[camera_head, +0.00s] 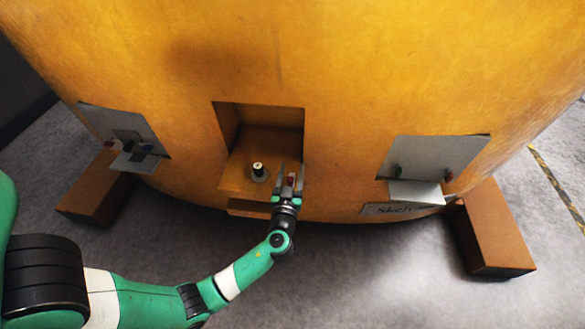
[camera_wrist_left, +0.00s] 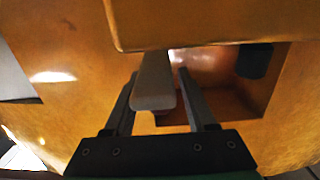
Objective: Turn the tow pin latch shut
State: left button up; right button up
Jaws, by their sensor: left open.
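The tow pin (camera_head: 258,170), dark with a pale top, stands upright in the square recess of the orange casting. It appears to be the dark cylinder (camera_wrist_left: 255,60) at the right in the left wrist view. My left gripper (camera_head: 290,172) reaches into the right side of the recess, beside the pin, with its jaws open. A small red-tipped part (camera_head: 291,180) shows between its fingers. In the left wrist view a grey bar, apparently the latch handle (camera_wrist_left: 153,85), lies between the open fingers (camera_wrist_left: 159,76), closer to the left finger. Whether they touch is unclear.
The orange casting (camera_head: 380,75) fills the background. Grey plates with small fittings sit at left (camera_head: 150,135) and right (camera_head: 440,153). The recess edges and the lower ledge (camera_head: 247,208) lie close around my gripper. Brown blocks (camera_head: 95,190) (camera_head: 490,230) stand on the grey floor.

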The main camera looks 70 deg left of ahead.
pick_arm(q)
grip_shut()
dwell(1.3)
